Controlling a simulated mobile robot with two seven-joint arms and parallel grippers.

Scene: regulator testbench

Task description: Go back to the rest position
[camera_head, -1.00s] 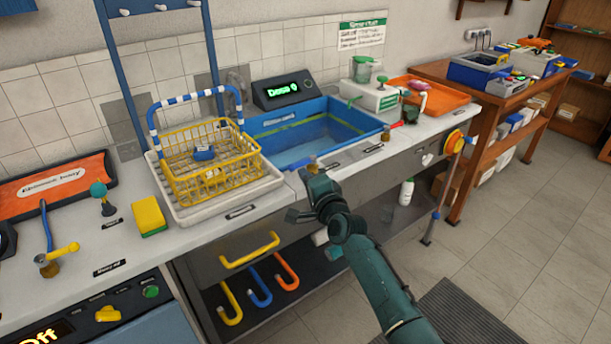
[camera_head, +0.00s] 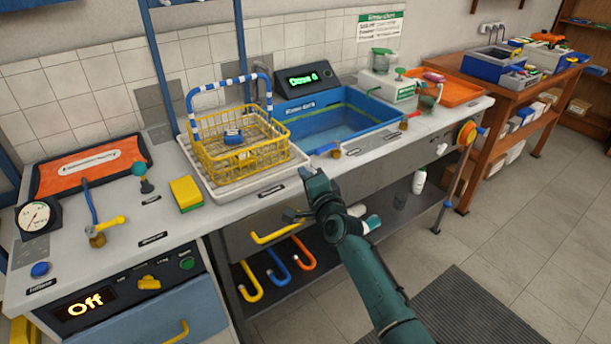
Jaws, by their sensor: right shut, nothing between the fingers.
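My right gripper (camera_head: 299,197) is shut and empty. It hangs in front of the bench's front edge, below the blue basin, with my teal right arm running down to the bottom of the view. It appears apart from the bench, though its exact gap to the drawer front is hard to judge. My left gripper is not in view.
The bench top holds a yellow wire basket (camera_head: 233,150) on a white tray, a blue basin (camera_head: 345,128), a yellow sponge (camera_head: 186,193) and an orange tray (camera_head: 90,166). Coloured hooks (camera_head: 277,264) hang below. A wooden table (camera_head: 482,84) stands right.

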